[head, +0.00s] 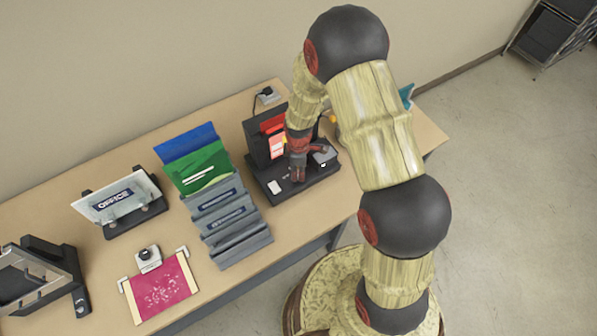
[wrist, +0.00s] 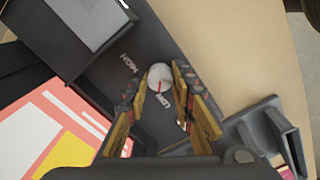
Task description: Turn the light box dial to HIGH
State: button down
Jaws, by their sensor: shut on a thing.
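The light box (head: 255,143) is a dark unit with a flat base, standing on the table in the head view. Its dark panel (wrist: 110,85) fills the middle of the wrist view. The dial (wrist: 160,76) is a round pale knob with a short red pointer mark. The word HIGH is printed to its left and LOW just below it. The red mark lies on the knob's lower side, nearer LOW. My gripper (wrist: 161,82) is shut on the dial, one finger on each side. In the head view my gripper (head: 298,160) is low over the base, and the dial is hidden.
A grey stepped rack (head: 228,215) with blue and green folders stands left of the light box. A clear OFFICE sign stand (head: 120,205) and a magenta sheet (head: 162,288) lie farther left. The table's right end (head: 428,135) is mostly clear.

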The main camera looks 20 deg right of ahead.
jog(key=m+b, duration=0.1)
jog(key=m, duration=0.4)
jog(key=m+b, duration=0.1)
jog(key=m, duration=0.5)
jog(key=shift+b, duration=0.3)
jog(key=m+b, duration=0.1)
jog(key=m, duration=0.9)
jog(key=shift+m, duration=0.3)
jog(key=c, duration=1.5)
grip_release()
